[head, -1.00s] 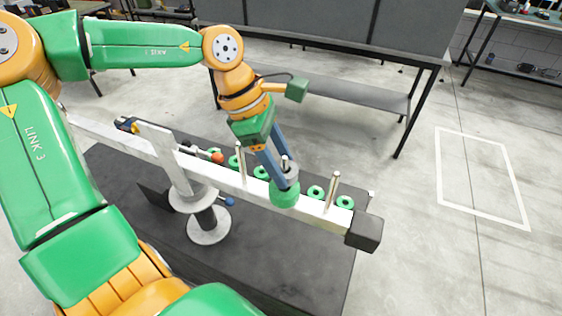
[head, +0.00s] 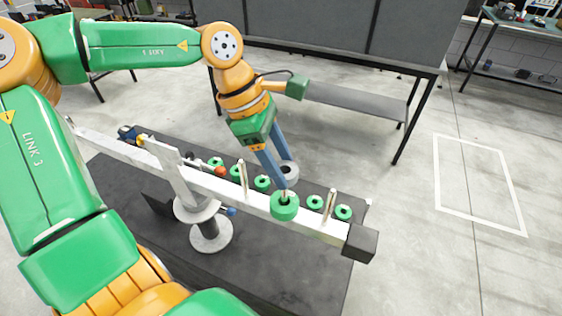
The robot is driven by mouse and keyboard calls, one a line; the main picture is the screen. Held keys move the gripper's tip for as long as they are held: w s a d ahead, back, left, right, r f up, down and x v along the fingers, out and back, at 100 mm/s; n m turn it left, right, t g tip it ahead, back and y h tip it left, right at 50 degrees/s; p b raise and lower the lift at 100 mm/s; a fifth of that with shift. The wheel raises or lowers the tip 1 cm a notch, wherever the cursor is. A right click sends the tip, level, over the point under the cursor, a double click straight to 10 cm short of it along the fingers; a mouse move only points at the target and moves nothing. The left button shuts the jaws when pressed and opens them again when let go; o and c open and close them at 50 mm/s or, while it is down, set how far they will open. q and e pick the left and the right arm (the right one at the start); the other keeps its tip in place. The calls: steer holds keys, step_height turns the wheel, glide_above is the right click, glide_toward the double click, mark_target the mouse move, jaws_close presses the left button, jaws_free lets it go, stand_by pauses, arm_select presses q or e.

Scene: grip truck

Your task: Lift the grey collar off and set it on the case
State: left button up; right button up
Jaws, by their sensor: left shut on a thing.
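My left gripper (head: 283,176) is shut on the grey collar (head: 290,172), a short pale ring partly hidden by the blue fingers. The collar appears clear of the middle peg, on its far side, above the row of green rings. A green ring (head: 285,207) sits around the middle peg on the white beam (head: 255,197). The lower peg shows above this ring; a finger seems to hide its top. The dark, flat-topped block (head: 270,268) under the beam may be the case; I cannot tell for sure. My right gripper is out of view.
Two bare pegs (head: 243,174) (head: 329,205) stand on the beam either side. Several green rings (head: 343,212) lie in a row behind it. A black end block (head: 360,243) caps the beam. A round stand (head: 211,234) supports it. A dark bench (head: 365,96) stands behind.

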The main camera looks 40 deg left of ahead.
arm_select(q)
steer(key=shift+r+p, duration=3.5)
steer(key=shift+r, duration=0.65)
step_height(320, 180, up, 5)
steer(key=p, duration=0.1)
glide_above(294, 170)
steer(key=s+a, duration=0.1)
steer(key=a, duration=0.1)
steer(key=shift+r, duration=0.1)
step_height(294, 170, down, 9)
steer(key=b, duration=0.4)
steer(key=shift+f+b, duration=0.2)
steer(key=shift+b, duration=0.1)
steer(key=shift+r, duration=0.15)
